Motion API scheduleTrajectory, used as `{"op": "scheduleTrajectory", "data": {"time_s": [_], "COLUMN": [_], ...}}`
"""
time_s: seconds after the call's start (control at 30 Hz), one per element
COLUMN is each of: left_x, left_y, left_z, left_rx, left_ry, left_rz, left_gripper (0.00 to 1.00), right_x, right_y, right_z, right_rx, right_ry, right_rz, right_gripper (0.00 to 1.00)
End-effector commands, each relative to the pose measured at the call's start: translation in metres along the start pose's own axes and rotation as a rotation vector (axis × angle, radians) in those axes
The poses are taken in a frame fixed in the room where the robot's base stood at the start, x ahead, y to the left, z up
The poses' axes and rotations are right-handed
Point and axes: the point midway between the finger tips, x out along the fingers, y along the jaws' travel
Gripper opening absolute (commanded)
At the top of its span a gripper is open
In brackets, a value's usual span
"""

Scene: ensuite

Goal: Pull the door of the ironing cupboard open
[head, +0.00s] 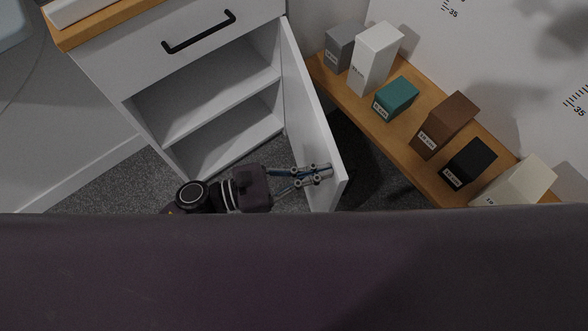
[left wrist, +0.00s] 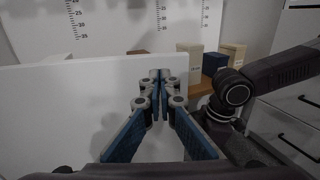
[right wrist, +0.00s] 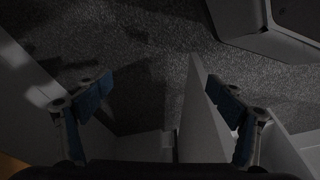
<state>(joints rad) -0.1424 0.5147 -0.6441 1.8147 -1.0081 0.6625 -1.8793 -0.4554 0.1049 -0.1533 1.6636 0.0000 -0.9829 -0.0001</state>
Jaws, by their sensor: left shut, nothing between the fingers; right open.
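The white ironing cupboard (head: 160,110) is at the upper left of the head view. Its door (head: 308,120) stands wide open, swung out to the right, so the shelves inside show. My left gripper (head: 328,172) is shut and empty at the inner face of the door, close to its free edge. In the left wrist view the shut fingers (left wrist: 160,76) are in front of the white door panel (left wrist: 60,110); I cannot tell if they touch it. My right gripper (right wrist: 160,88) is open. A pale upright panel (right wrist: 202,115) shows between its fingers, nearer the right one; I cannot tell what it is.
A drawer with a black handle (head: 199,33) is above the open compartment. To the right a low wooden shelf (head: 413,168) holds several labelled boxes, including a teal box (head: 396,97) and a brown box (head: 443,124). Grey carpet (head: 345,200) lies below. My dark body covers the bottom.

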Motion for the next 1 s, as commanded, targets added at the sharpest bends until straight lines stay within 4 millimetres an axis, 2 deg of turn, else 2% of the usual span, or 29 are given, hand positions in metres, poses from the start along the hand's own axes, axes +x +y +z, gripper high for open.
{"op": "scheduleTrajectory", "data": {"time_s": [0.03, 0.2, 0.33, 0.5, 0.7, 0.83, 1.0], "left_x": [0.020, 0.080, 0.121, 0.165, 0.202, 0.216, 0.224], "left_y": [-0.003, -0.002, 0.004, 0.014, 0.025, 0.031, 0.034], "left_z": [0.004, 0.003, 0.001, 0.000, -0.001, -0.001, -0.001], "left_rx": [-0.004, -0.004, -0.001, 0.005, 0.003, 0.001, 0.001], "left_ry": [-0.009, -0.008, -0.005, -0.001, -0.001, 0.001, 0.001], "left_rz": [0.040, 0.171, 0.259, 0.249, 0.249, 0.249, 0.249], "left_gripper": [0.00, 0.00, 0.00, 0.00, 0.00, 0.00, 0.00], "right_x": [0.002, 0.007, 0.004, -0.007, -0.023, -0.030, -0.035], "right_y": [-0.002, -0.002, -0.002, -0.002, -0.001, 0.000, 0.000], "right_z": [0.003, 0.006, 0.003, -0.006, -0.015, -0.019, -0.021], "right_rx": [0.000, -0.001, 0.000, 0.001, 0.003, 0.004, 0.004], "right_ry": [-0.003, -0.005, -0.001, 0.007, 0.015, 0.018, 0.021], "right_rz": [-0.003, -0.003, -0.003, -0.002, -0.001, -0.001, 0.000], "right_gripper": [0.87, 0.87, 0.87, 0.87, 0.87, 0.87, 0.87]}}
